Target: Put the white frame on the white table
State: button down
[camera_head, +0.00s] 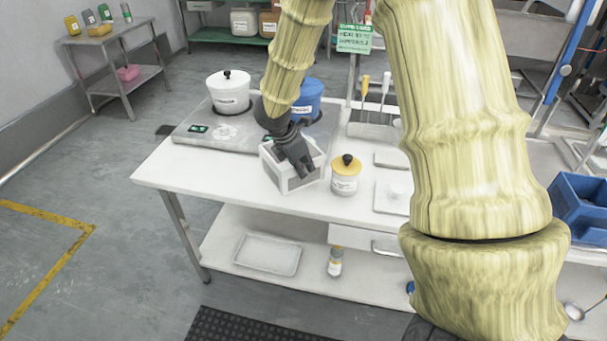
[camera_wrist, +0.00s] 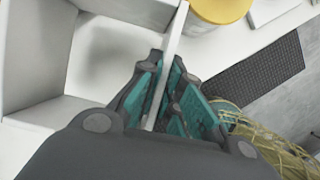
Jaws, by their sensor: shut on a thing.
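The white frame (camera_head: 283,180) is an open box-like piece at the middle of the white table (camera_head: 200,177) in the head view. It appears to be at the tabletop, but I cannot tell whether its underside touches. My gripper (camera_head: 303,165) reaches down over its right side and is shut on one thin wall. In the wrist view, my gripper (camera_wrist: 165,105) has its teal-padded fingers on either side of the white frame's wall (camera_wrist: 173,45). The frame's inside corner shows at the left there.
A white jar with a yellow lid (camera_head: 346,174) stands close to the right of the frame. Behind it a grey unit (camera_head: 190,133) holds a white pot (camera_head: 229,92) and a blue pot (camera_head: 309,98). The table's front left is clear.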

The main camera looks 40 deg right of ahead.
aim_at(303, 187)
jog(key=shift+f+b, duration=0.6)
jog(key=shift+f, duration=1.05)
jog(key=shift+f, duration=0.15)
jog(key=c, duration=1.6)
grip_release()
jog(key=shift+a, duration=0.1)
jog(key=shift+r, duration=0.25)
jog(key=b+v, duration=0.1)
jog(key=v, duration=1)
jog(key=shift+a+r, duration=0.25)
jog(key=shift+r, duration=0.1)
